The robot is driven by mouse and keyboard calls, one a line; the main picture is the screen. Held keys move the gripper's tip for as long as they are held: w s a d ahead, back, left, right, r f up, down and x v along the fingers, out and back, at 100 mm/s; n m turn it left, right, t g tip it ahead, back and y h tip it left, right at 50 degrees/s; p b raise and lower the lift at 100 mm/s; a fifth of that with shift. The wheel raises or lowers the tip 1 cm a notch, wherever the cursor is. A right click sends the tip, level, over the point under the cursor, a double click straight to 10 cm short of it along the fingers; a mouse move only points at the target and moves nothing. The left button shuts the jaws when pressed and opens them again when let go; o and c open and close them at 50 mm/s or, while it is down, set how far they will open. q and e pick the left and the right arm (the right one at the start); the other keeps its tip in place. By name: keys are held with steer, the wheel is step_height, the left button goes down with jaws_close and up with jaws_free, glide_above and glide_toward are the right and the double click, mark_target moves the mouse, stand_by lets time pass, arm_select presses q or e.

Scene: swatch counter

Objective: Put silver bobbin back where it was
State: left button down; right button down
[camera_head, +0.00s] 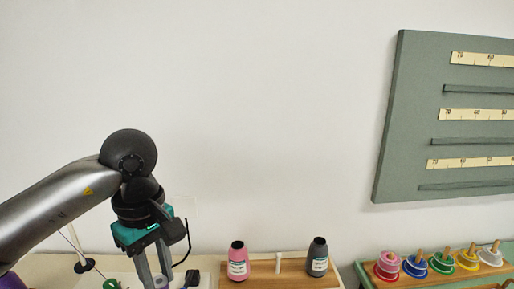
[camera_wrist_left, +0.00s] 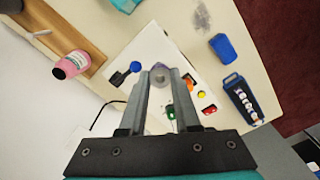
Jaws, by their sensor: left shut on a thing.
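My left gripper (camera_head: 152,270) points down at the lower left in the head view, with its fingertips cut off by the bottom edge. In the left wrist view the left gripper (camera_wrist_left: 160,78) is shut on a small round silver-grey thing, which I take for the silver bobbin (camera_wrist_left: 160,71); the fingers hide much of it. It is over a white sheet with coloured items. A wooden stand (camera_head: 262,269) holds a pink spool (camera_head: 238,262), a bare pale peg (camera_head: 278,262) and a dark grey spool (camera_head: 317,258). My right gripper is not in view.
A green-edged rack at the right carries red (camera_head: 388,266), blue (camera_head: 415,266), green (camera_head: 442,262), yellow (camera_head: 467,258) and pale silvery (camera_head: 490,254) pieces on pegs. A grey board (camera_head: 415,110) hangs above. The wrist view shows a blue block (camera_wrist_left: 223,47) and dark case (camera_wrist_left: 243,101).

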arm_select(q)
steer(key=m, duration=0.3)
steer(key=f+m+b, duration=0.1)
steer(key=m, duration=0.1)
steer(key=shift+s+d, duration=0.2)
steer(key=shift+s, duration=0.15)
steer(key=s+f+m, duration=0.4)
steer(key=f+m, duration=0.1)
steer(key=m, duration=0.1)
steer(key=shift+s+d+b, duration=0.2)
steer(key=shift+d+b, duration=0.05)
steer(key=shift+b, duration=0.1)
steer(key=shift+a, duration=0.1)
